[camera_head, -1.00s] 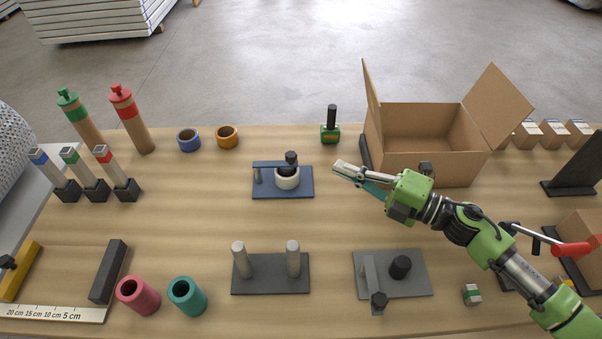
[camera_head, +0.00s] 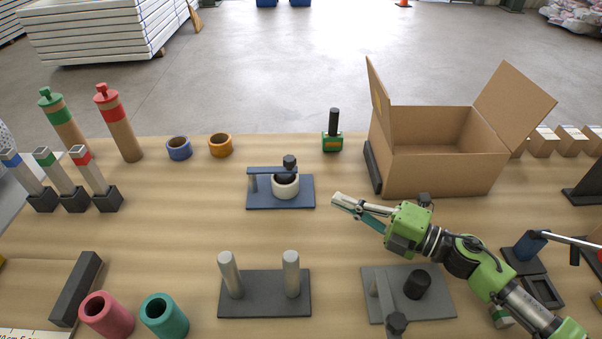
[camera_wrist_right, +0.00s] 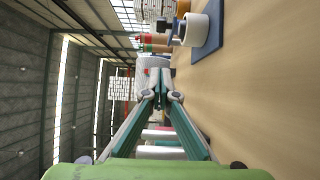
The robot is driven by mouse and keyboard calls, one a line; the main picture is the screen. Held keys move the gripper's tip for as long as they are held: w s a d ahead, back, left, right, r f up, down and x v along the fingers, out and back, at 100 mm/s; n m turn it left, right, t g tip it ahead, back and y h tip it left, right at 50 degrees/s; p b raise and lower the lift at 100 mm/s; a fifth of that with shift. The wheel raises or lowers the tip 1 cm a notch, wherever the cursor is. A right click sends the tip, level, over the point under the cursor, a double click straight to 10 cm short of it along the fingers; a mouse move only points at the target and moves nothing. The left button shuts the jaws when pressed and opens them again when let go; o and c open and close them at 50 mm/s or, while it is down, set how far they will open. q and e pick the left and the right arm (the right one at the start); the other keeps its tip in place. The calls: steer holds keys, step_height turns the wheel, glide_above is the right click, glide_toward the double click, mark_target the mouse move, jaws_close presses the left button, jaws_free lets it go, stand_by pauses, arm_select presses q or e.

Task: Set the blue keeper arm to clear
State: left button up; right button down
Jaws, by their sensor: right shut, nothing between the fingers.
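The blue keeper arm (camera_head: 264,170) is a flat bar on a post at the left of a blue base plate (camera_head: 262,200). It reaches right, across a white ring (camera_head: 286,188) with a dark core, and has a black knob (camera_head: 289,161) at its end. The white ring (camera_wrist_right: 196,29) and blue plate (camera_wrist_right: 207,42) also show at the top of the right wrist view. My right gripper (camera_head: 336,200) is shut and empty, just right of the blue plate and apart from it. Its fingertips meet in the right wrist view (camera_wrist_right: 161,97). My left gripper is out of view.
An open cardboard box (camera_head: 440,172) stands behind my right arm. A grey plate with an arm and black peg (camera_head: 417,285) and a dark plate with two posts (camera_head: 262,300) lie in front. A green-based stamp (camera_head: 332,142) stands behind. Bare table surrounds the blue plate.

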mark_target(290, 166)
steer(key=p+x, duration=0.1)
steer(key=x, duration=0.3)
steer(key=w+p+x, duration=0.1)
steer(key=x, duration=0.3)
steer(key=w+d+p+x, duration=0.1)
steer(key=x, duration=0.3)
steer(key=shift+s+d, duration=0.1)
steer(key=shift+d, duration=0.05)
steer(key=shift+w, duration=0.45)
steer(key=shift+w, duration=0.35)
